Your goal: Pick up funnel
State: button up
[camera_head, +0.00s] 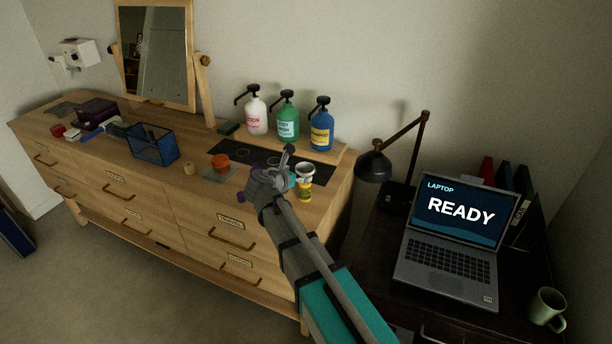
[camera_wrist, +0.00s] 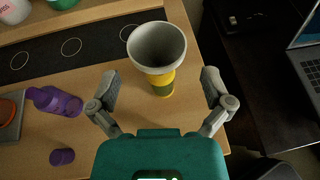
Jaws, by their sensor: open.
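The grey funnel (camera_wrist: 157,45) sits wide end up on a yellow bottle (camera_wrist: 162,84) in the wrist view. In the head view the funnel (camera_head: 305,169) shows pale just right of my gripper, with the yellow bottle (camera_head: 304,190) below it. My gripper (camera_wrist: 160,88) is open and empty. In the wrist view its two fingers are spread to the left and right of the yellow bottle, on the near side of the funnel. I cannot tell their height against it. In the head view my arm partly hides the gripper (camera_head: 284,163).
A purple bottle (camera_wrist: 58,101) lies left of my gripper, with a purple cap (camera_wrist: 62,157) nearby. Three pump bottles (camera_head: 287,117) stand behind on the dresser (camera_head: 150,192). A lamp (camera_head: 374,166) and laptop (camera_head: 451,235) are on the dark desk to the right.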

aim_at(307, 170)
jog(key=shift+b+x, duration=0.85)
jog(key=shift+x, duration=1.15)
jog(key=shift+w+d+f, duration=0.15)
jog(key=shift+w+f, duration=0.1)
jog(key=shift+w, duration=0.3)
jog(key=c, duration=0.5)
